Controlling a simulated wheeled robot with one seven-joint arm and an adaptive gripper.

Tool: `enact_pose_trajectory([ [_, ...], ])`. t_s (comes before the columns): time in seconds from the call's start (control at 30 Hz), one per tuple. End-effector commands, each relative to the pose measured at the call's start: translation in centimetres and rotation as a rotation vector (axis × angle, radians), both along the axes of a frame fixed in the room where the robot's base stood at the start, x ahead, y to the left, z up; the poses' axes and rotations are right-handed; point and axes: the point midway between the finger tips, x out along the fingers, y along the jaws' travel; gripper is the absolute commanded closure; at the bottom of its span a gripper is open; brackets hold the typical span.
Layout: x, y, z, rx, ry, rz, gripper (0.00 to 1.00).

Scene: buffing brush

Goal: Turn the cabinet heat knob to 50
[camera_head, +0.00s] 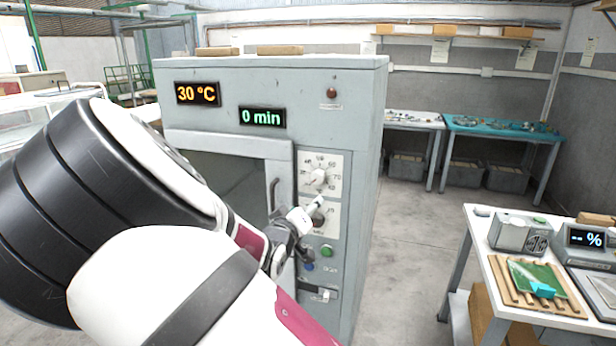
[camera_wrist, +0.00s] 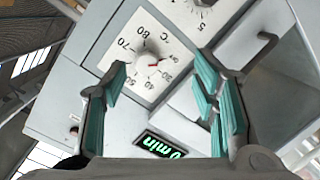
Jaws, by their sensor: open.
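The grey cabinet (camera_head: 345,90) stands ahead, its displays showing 30 °C and 0 min. The heat knob (camera_head: 318,178) is a pale round knob on a white numbered dial plate (camera_head: 333,165). In the wrist view the heat knob (camera_wrist: 147,64) has a red pointer mark on its right side, towards the low numbers. My gripper (camera_head: 308,212) is in front of the panel, just below the heat knob in the head view. In the wrist view my gripper (camera_wrist: 162,78) is open and empty, with teal-padded fingers on either side of the knob's line. I cannot tell the remaining gap.
A second knob (camera_head: 318,217) sits below on its own dial, partly covered by my gripper. A door handle (camera_head: 273,195) projects left of the dials. Green button (camera_head: 326,250) and blue button (camera_head: 309,266) lie lower. A table (camera_head: 484,232) stands at right; floor between is clear.

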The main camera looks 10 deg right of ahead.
Motion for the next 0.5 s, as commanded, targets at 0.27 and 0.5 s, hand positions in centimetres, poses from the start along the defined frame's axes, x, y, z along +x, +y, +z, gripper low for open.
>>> enact_pose_trajectory([
  [0.27, 0.0, 1.5, 2.7, -0.148, -0.105, -0.001, 0.46],
  [0.5, 2.6, -0.2, 2.6, -0.15, -0.105, -0.004, 0.46],
])
